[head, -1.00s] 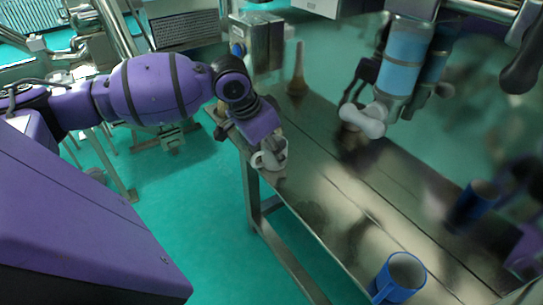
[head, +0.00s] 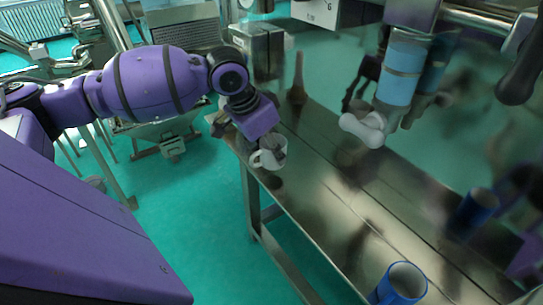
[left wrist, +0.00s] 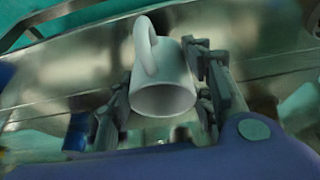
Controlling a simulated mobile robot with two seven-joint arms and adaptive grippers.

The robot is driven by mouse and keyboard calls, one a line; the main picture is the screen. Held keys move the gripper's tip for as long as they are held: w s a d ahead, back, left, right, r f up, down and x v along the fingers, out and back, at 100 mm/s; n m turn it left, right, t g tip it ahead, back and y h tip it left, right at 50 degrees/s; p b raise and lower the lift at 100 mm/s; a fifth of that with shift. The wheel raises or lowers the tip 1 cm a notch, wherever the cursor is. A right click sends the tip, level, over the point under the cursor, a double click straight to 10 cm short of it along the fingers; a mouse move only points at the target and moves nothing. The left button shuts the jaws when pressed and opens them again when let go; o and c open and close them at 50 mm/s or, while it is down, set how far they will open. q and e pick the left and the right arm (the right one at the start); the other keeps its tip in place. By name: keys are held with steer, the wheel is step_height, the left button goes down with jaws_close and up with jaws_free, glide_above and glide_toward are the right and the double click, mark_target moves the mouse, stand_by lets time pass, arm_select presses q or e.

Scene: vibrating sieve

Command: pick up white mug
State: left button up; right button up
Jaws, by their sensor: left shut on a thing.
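The white mug (head: 277,156) is at the far end of the steel table, its handle to the left in the head view. My left gripper (head: 264,141) is shut on it from above. In the left wrist view the white mug (left wrist: 168,78) sits between the two fingers of my left gripper (left wrist: 165,85), its open rim towards the camera and its handle up. In the head view the mug appears slightly raised, with a dark patch on the table beneath it. My right gripper is not in view.
A blue mug (head: 401,284) stands near the table's front edge. A steel box (head: 262,48) and a brown, bottle-like object (head: 298,80) are behind the left gripper. The shiny steel table (head: 318,190) is clear between the two mugs.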

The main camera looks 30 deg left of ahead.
arm_select(q)
steer(key=s+r+p, duration=0.1)
steer(key=s+r, duration=0.1)
steer(key=r, duration=0.1)
steer(key=s+r, duration=0.3)
steer(key=shift+s+d+r+p, duration=0.15)
steer(key=shift+s+r+p, duration=0.15)
steer(key=shift+p, duration=0.05)
steer(key=shift+s+d+r, duration=0.15)
steer(key=shift+s+r, duration=0.3)
steer(key=shift+s, duration=0.85)
steer(key=shift+s+d+r, duration=0.2)
steer(key=shift+s+r, duration=0.25)
steer(key=shift+s, duration=0.9)
steer(key=shift+s+d+r, duration=0.15)
steer(key=shift+s+r, duration=0.3)
steer(key=shift+s, duration=0.85)
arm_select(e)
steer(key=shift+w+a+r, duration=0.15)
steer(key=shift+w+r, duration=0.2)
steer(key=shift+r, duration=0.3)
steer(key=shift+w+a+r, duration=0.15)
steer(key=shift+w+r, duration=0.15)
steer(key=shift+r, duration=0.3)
